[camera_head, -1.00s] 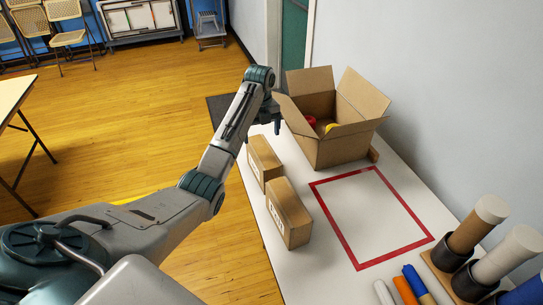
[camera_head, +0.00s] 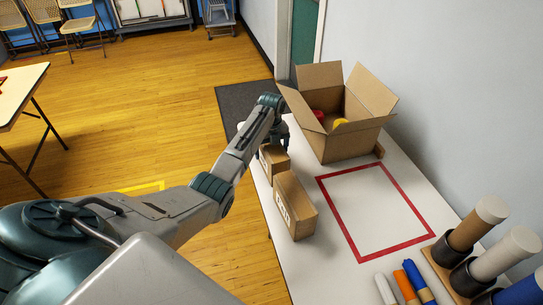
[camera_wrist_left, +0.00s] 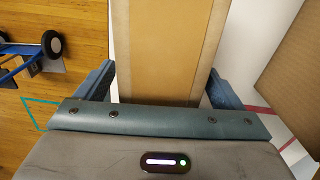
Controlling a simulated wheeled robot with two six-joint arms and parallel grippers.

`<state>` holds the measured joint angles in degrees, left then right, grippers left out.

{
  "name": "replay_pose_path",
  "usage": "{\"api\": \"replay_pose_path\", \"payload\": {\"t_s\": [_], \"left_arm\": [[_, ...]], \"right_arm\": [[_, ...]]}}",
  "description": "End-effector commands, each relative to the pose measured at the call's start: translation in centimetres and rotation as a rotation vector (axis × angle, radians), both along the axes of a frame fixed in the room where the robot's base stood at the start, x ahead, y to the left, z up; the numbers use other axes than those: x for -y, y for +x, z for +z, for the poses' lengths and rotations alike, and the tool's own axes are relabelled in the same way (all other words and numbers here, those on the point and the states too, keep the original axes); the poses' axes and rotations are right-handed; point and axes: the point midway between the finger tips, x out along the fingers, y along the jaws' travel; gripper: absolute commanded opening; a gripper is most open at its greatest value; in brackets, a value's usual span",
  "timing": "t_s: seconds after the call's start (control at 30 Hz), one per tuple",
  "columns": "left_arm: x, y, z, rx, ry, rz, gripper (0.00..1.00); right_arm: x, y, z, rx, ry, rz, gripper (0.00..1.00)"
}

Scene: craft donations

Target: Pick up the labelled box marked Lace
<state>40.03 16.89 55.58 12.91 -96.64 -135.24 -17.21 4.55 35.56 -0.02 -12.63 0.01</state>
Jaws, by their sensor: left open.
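Two brown cardboard boxes stand in a row along the left edge of the white table. The far box (camera_head: 274,163) is partly hidden by my left gripper (camera_head: 273,136), which is right over it. The near box (camera_head: 295,204) has a white label on its left face, with lettering too small to read surely. The far box's label is mostly hidden, so I cannot tell which box is Lace. In the left wrist view the far box (camera_wrist_left: 165,45) lies between the open fingers of my left gripper (camera_wrist_left: 160,82), one finger on each side. My right gripper is out of view.
An open carton (camera_head: 345,138) with red and yellow things inside stands just right of the far box. A red taped rectangle (camera_head: 337,217) on the white table (camera_head: 335,275) is empty. Markers (camera_head: 405,286) and upright rolls (camera_head: 478,222) are at the near right.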

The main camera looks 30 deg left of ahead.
Motion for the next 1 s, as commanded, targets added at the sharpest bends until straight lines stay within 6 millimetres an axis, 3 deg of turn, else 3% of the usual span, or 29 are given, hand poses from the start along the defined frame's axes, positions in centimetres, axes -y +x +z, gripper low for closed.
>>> {"api": "replay_pose_path", "payload": {"t_s": [0.1,0.4,0.73,1.0], "left_arm": [[0.0,0.0,0.0,0.000,0.000,0.000,0.87],[0.0,0.0,0.0,-0.001,-0.001,0.000,0.30],[0.0,0.1,1.0,0.004,0.000,0.001,0.30],[-0.1,0.2,6.1,0.006,0.001,0.001,0.30]], "right_arm": [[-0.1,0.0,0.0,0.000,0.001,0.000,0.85],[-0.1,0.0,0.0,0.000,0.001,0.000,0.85],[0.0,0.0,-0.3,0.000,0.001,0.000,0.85],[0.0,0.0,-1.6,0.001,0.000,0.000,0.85]]}}
